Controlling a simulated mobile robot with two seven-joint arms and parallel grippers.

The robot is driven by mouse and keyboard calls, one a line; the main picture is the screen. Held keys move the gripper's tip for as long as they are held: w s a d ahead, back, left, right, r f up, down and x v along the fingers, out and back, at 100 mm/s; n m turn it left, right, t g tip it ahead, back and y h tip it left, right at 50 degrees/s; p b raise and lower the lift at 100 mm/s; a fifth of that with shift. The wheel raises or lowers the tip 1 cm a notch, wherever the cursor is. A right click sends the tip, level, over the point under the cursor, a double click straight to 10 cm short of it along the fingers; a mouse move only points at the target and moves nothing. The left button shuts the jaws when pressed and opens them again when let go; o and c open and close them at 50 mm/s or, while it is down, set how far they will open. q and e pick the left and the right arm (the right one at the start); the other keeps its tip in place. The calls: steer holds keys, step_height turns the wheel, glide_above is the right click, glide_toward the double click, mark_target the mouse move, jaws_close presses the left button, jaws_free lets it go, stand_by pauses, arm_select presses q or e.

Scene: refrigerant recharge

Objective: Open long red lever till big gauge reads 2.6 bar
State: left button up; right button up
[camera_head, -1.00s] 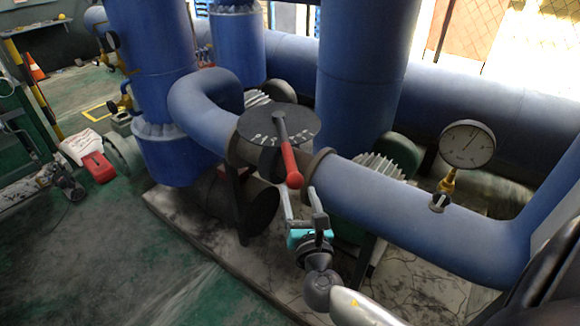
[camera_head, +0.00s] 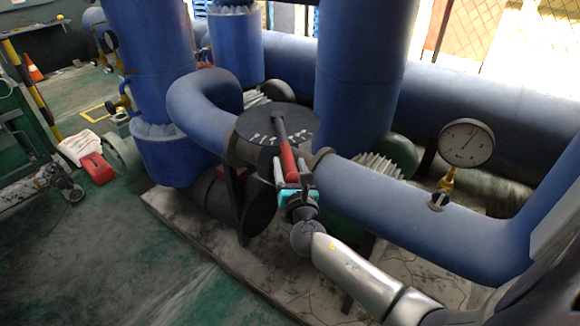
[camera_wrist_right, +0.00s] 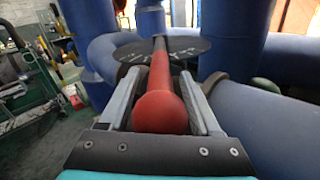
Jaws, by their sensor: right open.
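The long lever has a dark shaft and a red handle (camera_head: 288,160). It lies over a dark round dial plate (camera_head: 302,122) with white marks, on the blue pipe. My right gripper (camera_head: 291,172) is open around the handle's lower end. In the right wrist view the red rounded end (camera_wrist_right: 160,112) sits between the two open fingers of the gripper (camera_wrist_right: 162,75), with a gap on at least the right side. My left gripper is out of view.
Thick blue pipes (camera_head: 480,235) run right of and behind the lever. A blue vertical pipe (camera_head: 360,80) rises behind the dial. A red box (camera_head: 97,168) lies on the green floor at the left. Open floor shows at the lower left.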

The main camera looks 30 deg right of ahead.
jaws_close()
stand_by(0.3)
stand_by(1.0)
